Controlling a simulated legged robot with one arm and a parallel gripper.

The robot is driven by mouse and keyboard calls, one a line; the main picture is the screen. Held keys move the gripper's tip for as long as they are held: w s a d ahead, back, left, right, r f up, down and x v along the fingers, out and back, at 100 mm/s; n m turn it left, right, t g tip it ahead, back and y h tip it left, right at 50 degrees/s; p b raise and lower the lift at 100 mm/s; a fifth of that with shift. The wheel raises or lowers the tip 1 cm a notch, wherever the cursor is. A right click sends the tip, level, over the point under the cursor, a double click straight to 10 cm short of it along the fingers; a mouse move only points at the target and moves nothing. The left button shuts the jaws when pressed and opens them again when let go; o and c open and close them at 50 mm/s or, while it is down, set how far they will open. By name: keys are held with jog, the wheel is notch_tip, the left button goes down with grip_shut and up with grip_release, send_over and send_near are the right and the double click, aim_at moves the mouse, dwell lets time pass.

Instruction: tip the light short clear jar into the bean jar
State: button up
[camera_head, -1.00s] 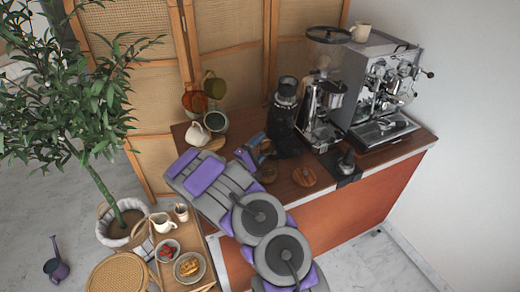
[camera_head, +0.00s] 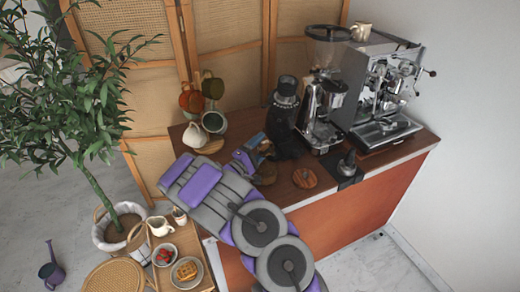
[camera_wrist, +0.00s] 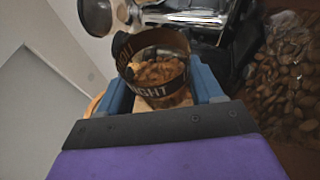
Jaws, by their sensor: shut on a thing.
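The light jar (camera_wrist: 158,72) is short and clear, with a dark band lettered "LIGHT" and brown beans inside. My gripper (camera_wrist: 160,90) is shut on it, one blue finger on each side. In the head view my gripper (camera_head: 256,149) is above the counter, just left of a tall dark container (camera_head: 283,126), which looks like the bean jar. In the wrist view a mass of brown beans (camera_wrist: 284,78) fills the right edge, close beside the held jar. The beans show inside the light jar; I see none falling. The bean jar's mouth is not clear.
A round wooden lid (camera_head: 305,178) lies on the counter (camera_head: 340,201). The grinder (camera_head: 320,110) and espresso machine (camera_head: 381,98) stand to the right. A white pitcher (camera_head: 195,135) and mugs (camera_head: 213,88) are at the left. A side table with dishes stands at lower left.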

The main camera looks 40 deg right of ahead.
jog(key=shift+f+m+g+b, duration=0.4)
jog(key=shift+m+b, duration=0.6)
jog(key=shift+b, duration=0.75)
jog(key=shift+s+a+r+m+h+b, duration=0.15)
jog(key=shift+m+h+b, duration=0.2)
jog(key=shift+m+b, duration=0.25)
jog(key=shift+s+r+m+h+b, duration=0.15)
jog(key=shift+m+h+b, duration=0.2)
jog(key=shift+m+b, duration=0.2)
jog(key=shift+r+g, duration=0.2)
jog(key=shift+g, duration=0.2)
dwell(1.1)
